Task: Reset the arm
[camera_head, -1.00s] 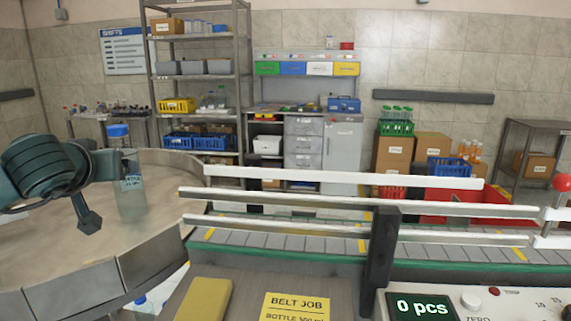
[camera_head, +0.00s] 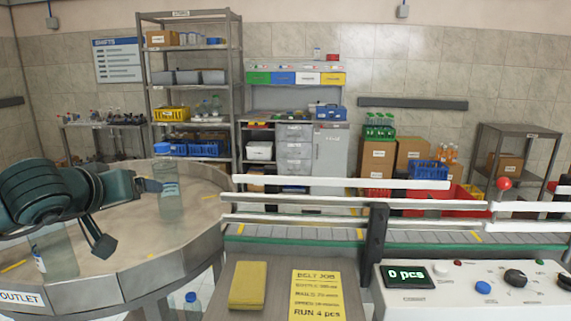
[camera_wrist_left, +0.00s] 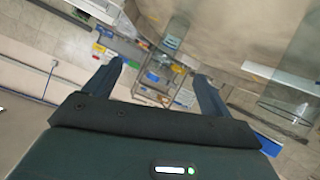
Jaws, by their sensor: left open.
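My left arm comes in from the left in the head view. Its gripper (camera_head: 128,218) is over the round metal table (camera_head: 150,262), with its fingers apart and nothing between them. The wrist view also shows the two spread fingers and an empty gap (camera_wrist_left: 160,72). A clear bottle (camera_head: 171,198) stands upright on the table just right of the gripper, with blue at its top. A second clear bottle (camera_head: 58,258) stands at the near left, partly hidden by my arm. My right gripper is not in view.
A railed conveyor (camera_head: 330,232) runs right of the table. In front are a yellow block (camera_head: 248,286), a yellow job sheet (camera_head: 318,297) and a control panel (camera_head: 455,297) reading 0 pcs. Shelves (camera_head: 190,90) and crates stand along the back wall.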

